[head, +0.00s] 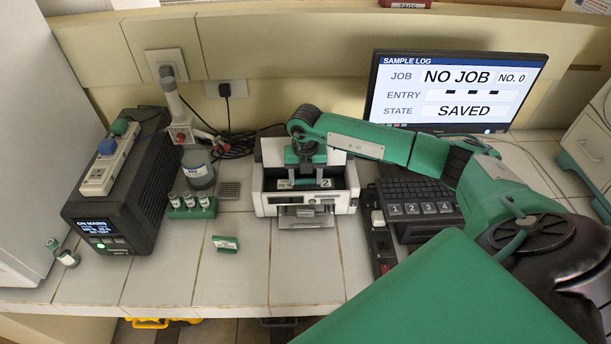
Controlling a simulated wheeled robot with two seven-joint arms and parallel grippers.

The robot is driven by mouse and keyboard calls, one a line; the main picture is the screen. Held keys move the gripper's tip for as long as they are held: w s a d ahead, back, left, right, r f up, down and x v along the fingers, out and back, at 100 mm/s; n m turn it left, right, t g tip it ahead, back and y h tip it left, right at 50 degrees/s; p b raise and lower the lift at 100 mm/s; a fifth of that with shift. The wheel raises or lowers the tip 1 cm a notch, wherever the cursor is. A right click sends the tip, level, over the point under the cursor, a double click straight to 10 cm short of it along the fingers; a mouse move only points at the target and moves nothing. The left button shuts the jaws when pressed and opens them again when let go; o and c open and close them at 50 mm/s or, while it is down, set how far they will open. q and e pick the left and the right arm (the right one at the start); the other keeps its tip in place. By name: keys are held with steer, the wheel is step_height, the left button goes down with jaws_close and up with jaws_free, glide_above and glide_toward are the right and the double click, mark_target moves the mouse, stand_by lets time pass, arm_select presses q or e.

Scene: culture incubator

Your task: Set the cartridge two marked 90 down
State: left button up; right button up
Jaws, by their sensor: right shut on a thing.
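My right gripper (305,172) reaches down into the open bay of a white label printer (277,207). It is shut on a cartridge (305,184) with a pale label that ends in a 2; the rest of its marking is too small to read. The cartridge sits level inside the bay; I cannot tell whether it touches the bay's floor. A second, green cartridge (225,245) with a pale label lies on the tiled counter, left of the printer and nearer the front. My left gripper is not in view.
A black power unit (125,225) and a green rack (193,209) of small vials stand to the left. A numbered keypad (419,208) and a power strip (381,240) are right of the printer. The monitor (455,93) stands behind.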

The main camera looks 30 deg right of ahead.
mark_target(305, 179)
steer(key=shift+s+f+b, duration=0.1)
steer(key=shift+f+b, duration=0.2)
steer(key=shift+f, duration=0.15)
steer(key=shift+s+a, duration=0.1)
steer(key=o, duration=1)
steer(key=shift+o, duration=1)
steer(key=shift+s+f, duration=0.15)
steer(key=shift+r+p, duration=0.6)
step_height(305, 179, up, 12)
steer(key=b, duration=0.3)
steer(key=shift+w+r+b, duration=0.25)
steer(key=shift+w+b, duration=0.05)
steer(key=shift+b, duration=0.1)
